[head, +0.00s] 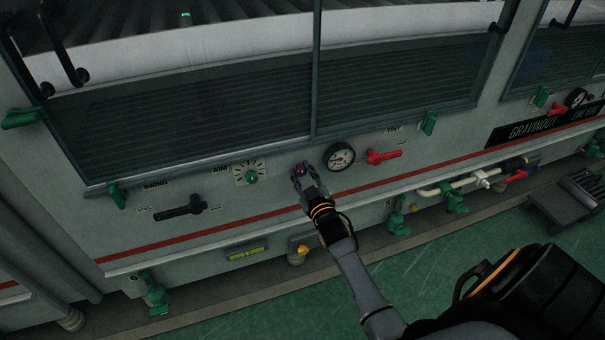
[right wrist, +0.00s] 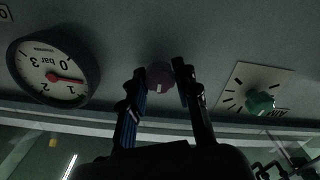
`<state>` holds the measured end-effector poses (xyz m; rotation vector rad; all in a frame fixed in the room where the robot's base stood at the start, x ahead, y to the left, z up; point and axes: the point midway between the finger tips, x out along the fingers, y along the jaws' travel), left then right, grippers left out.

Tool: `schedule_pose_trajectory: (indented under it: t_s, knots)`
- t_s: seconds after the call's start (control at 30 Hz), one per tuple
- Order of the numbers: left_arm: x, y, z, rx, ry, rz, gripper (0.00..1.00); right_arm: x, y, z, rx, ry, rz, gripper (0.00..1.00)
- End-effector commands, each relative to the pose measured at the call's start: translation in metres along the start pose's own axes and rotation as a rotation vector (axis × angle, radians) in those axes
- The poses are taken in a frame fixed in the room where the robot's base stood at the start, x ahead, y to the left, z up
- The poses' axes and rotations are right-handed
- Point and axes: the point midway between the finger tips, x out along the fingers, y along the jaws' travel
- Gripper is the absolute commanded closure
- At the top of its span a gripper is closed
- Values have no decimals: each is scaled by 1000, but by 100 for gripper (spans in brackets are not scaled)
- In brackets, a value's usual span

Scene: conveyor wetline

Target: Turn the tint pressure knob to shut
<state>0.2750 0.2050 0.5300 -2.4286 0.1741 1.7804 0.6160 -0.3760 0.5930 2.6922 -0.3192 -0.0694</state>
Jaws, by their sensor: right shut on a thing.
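A small dark purple-red knob (right wrist: 159,75) sits on the grey panel between my right gripper's fingers in the right wrist view. My right gripper (head: 302,170) is shut on it, and the fingers hide most of the knob in the head view. A round black-rimmed pressure gauge (head: 339,157) is just right of the gripper. In the right wrist view the gauge (right wrist: 52,72) appears upside down, with its red needle between 0 and 1 bar. My left gripper is not in view.
A green dial knob (head: 251,177) on a white scale is left of the gripper. A red handle (head: 383,156) is right of the gauge. A black lever (head: 180,210) is farther left. Pipes with green valves (head: 455,201) run low on the right.

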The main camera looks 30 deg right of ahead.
Motion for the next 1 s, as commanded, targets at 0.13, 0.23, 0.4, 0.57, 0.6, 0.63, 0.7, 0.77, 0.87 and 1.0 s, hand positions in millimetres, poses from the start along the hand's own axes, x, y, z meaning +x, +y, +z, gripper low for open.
schedule_pose_trajectory:
  t_s: [0.13, 0.23, 0.4, 0.57, 0.6, 0.63, 0.7, 0.77, 0.87, 1.0]
  knots:
    - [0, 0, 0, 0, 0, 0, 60, 0, 0, 1, 1, -3, 0, 46]
    - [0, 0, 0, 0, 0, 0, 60, 0, 0, 1, 0, -2, 0, 46]
    - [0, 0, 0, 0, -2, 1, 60, 0, 0, 0, 0, -1, 0, 46]
    - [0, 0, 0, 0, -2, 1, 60, -11, -1, 1, 0, -2, -1, 46]
    - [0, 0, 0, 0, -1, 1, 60, -17, -1, 1, -1, -2, -1, 46]
    - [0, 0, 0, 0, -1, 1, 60, -22, -1, 1, -1, -2, -1, 46]
    - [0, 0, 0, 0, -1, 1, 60, -37, -1, 2, 0, -3, -1, 46]
    - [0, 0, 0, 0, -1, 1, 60, -50, -1, 2, 0, -4, -1, 46]
    - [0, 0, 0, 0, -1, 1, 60, -72, -1, 2, 0, -4, -1, 46]
    - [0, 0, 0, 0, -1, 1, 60, -98, 0, 2, 1, -5, -1, 46]
